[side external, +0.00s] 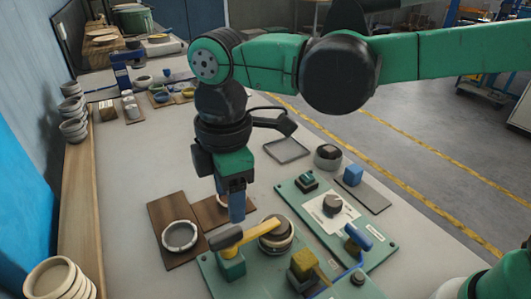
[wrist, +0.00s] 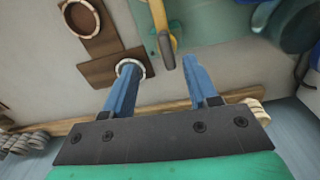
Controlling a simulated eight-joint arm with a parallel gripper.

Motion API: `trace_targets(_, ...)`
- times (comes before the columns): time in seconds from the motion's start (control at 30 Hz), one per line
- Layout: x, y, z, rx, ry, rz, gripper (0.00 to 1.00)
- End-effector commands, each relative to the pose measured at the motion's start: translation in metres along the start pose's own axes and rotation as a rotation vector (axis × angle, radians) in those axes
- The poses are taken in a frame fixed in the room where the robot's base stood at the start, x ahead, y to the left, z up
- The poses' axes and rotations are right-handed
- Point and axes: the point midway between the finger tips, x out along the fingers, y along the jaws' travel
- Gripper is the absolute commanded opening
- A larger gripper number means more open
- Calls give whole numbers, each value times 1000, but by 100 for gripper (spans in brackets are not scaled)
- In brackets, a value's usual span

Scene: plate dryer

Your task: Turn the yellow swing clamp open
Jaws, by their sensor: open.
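The yellow swing clamp (side external: 257,232) is a bar on a green base plate (side external: 212,278) in the side external view. One end lies over a round stacked part (side external: 277,238); the dark tip is at the other end, above a green block (side external: 232,266). In the wrist view the clamp (wrist: 159,18) enters from the top middle, just ahead of the gap between the fingers. My gripper (side external: 237,212) points down close behind the clamp bar. Its blue fingers (wrist: 163,70) are apart with nothing between them. I cannot tell whether a finger touches the bar.
A white ring-shaped dish (side external: 180,236) sits on a brown board at the left; another brown board (side external: 211,211) is beside my gripper. A second green plate (side external: 305,212) with knobs and a blue-handled lever (side external: 358,237) stands at the right. Stacked bowls (side external: 58,280) line the left edge.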

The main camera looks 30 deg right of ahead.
Motion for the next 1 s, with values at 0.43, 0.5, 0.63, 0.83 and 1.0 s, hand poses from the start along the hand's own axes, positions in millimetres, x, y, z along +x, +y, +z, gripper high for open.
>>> trace_targets(0.43,41,-6,-14,-92,-23,-27,53)
trace_targets(0.5,49,-7,-14,-91,-23,-27,53)
trace_targets(0.63,58,-7,-13,-90,-23,-27,53)
trace_targets(0.83,61,-7,-13,-89,-23,-26,53)
trace_targets(1.0,60,-7,-13,-89,-23,-26,33)
